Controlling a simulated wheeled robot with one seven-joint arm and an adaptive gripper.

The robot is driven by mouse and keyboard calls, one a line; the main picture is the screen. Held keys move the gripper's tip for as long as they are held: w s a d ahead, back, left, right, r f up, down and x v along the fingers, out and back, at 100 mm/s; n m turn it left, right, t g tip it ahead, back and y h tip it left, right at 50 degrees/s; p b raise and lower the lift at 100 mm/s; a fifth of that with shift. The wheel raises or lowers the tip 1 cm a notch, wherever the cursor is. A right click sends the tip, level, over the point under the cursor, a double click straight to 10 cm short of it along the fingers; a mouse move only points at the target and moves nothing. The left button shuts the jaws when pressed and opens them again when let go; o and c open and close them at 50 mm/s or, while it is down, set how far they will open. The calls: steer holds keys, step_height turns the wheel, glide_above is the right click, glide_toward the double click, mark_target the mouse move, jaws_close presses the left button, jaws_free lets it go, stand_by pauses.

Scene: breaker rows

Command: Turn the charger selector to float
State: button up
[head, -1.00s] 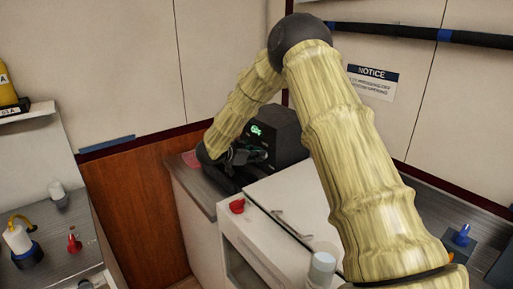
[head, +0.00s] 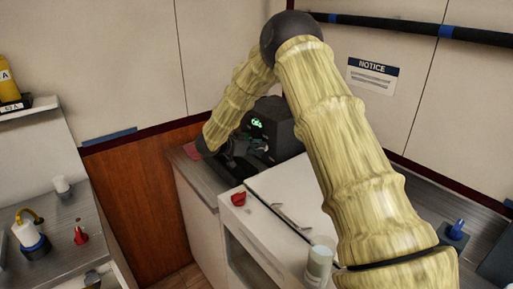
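A dark box-shaped unit with a small green lit display (head: 258,123) stands on the grey counter in the back corner; it looks like the charger. My gripper (head: 236,155) is dark and sits low in front of the unit's face, partly hidden by my wrist. Its fingers blend with the dark unit, so I cannot tell whether they touch it or are open or shut.
A white cabinet (head: 290,205) with a red knob-like piece (head: 238,199) and a metal handle stands in front of the unit. A pale cylinder (head: 319,262) is near its front. A left counter holds a yellow-hosed bottle (head: 28,235) and a red cone-shaped piece (head: 80,235). A notice (head: 372,75) hangs behind.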

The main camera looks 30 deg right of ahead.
steer(key=shift+o, duration=1.4)
steer(key=shift+d, duration=0.2)
steer(key=shift+d+f, duration=0.1)
steer(key=shift+d, duration=0.05)
steer(key=shift+a, duration=0.25)
steer(key=v, duration=1.1)
steer(key=shift+a+r, duration=0.25)
steer(key=shift+a, duration=0.1)
